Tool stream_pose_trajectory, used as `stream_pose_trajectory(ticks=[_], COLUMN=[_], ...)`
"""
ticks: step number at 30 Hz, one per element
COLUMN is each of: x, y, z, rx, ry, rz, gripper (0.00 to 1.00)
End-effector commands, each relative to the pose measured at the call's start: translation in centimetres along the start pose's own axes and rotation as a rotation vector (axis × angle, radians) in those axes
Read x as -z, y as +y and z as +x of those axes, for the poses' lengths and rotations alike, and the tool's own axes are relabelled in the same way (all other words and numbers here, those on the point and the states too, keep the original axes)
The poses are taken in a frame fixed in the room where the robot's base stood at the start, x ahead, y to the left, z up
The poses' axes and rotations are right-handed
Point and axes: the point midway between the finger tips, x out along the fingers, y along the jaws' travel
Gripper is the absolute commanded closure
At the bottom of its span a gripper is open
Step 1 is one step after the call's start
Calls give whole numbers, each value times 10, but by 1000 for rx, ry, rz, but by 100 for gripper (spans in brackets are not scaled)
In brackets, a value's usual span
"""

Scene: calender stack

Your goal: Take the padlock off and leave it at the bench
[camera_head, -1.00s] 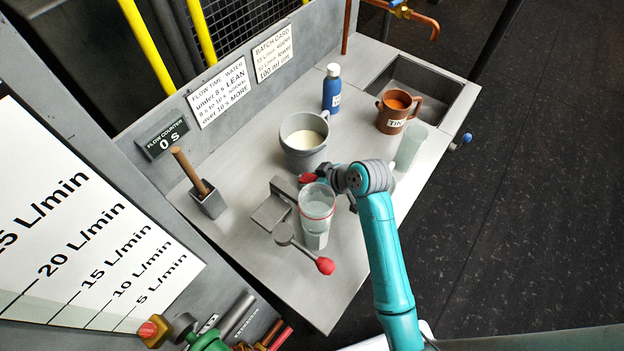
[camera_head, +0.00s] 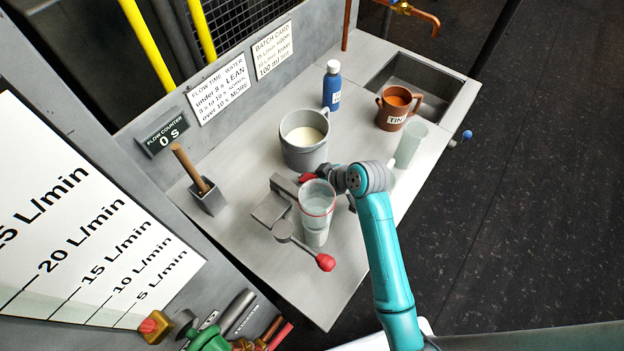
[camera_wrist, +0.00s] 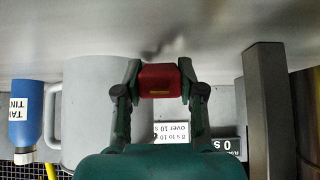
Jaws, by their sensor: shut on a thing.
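A red padlock-like block (camera_wrist: 160,80) with a small yellow mark sits between the fingers in the wrist view. It shows as a small red patch (camera_head: 307,178) in the head view. My gripper (camera_wrist: 160,82) is shut on it, low over the bench (camera_head: 236,270). No shackle can be made out. Whether the block touches the grey clamp-like fixture (camera_head: 270,209) beside it cannot be told.
The clear cup (camera_head: 317,200) and a red-knobbed lever (camera_head: 325,262) stand in front. A grey jug (camera_head: 304,150), blue bottle (camera_head: 332,88), brown mug (camera_head: 395,112) and brush pot (camera_head: 208,200) stand around.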

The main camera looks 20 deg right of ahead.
Motion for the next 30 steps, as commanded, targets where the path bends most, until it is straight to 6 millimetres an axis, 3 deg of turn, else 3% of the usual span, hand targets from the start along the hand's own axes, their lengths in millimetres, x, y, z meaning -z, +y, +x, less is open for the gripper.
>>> stream_pose_trajectory(ticks=[7, 8, 11, 17, 20, 30], x=[0, 0, 0, 0, 0, 0], y=[0, 0, 0, 0, 0, 0], z=[0, 0, 0, 0, 0, 0], rx=[0, 0, 0, 0, 0, 0], ry=[1, 1, 1, 0, 0, 0], rz=[0, 0, 0, 0, 0, 0], gripper=[100, 56, 32, 32, 17, 17])
